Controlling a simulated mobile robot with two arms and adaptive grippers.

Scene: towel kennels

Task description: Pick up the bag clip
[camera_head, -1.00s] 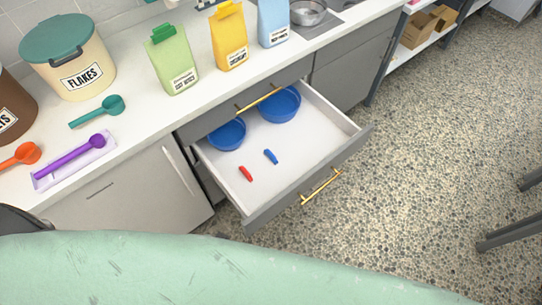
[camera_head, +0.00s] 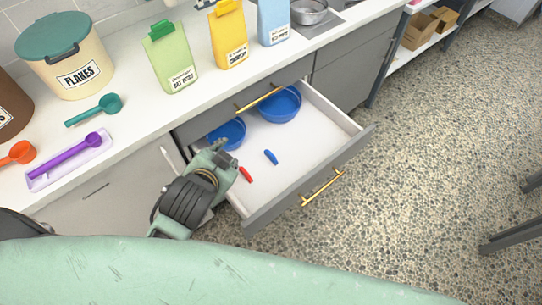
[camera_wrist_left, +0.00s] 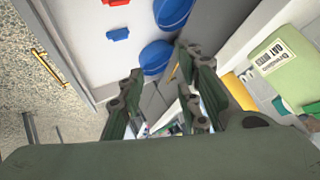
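Two small clip-shaped pieces, a red clip (camera_head: 246,174) and a blue clip (camera_head: 271,157), lie apart on the white floor of the open drawer (camera_head: 312,145). In the left wrist view the blue clip (camera_wrist_left: 118,34) and part of the red clip (camera_wrist_left: 116,3) show near the top. My left gripper (camera_head: 217,152) is over the drawer's left side, left of the red clip and near a blue bowl. In the left wrist view its two fingers (camera_wrist_left: 162,82) stand apart with nothing held between them. My right gripper is not in view.
Two blue bowls (camera_head: 280,104) (camera_head: 228,134) sit at the drawer's back. The drawer front (camera_head: 310,180) has a gold handle. Bags with green (camera_head: 170,62), yellow (camera_head: 229,38) and blue (camera_head: 273,22) colouring stand on the counter, with scoops (camera_head: 95,110) and a FLAKES bin (camera_head: 70,70) at left.

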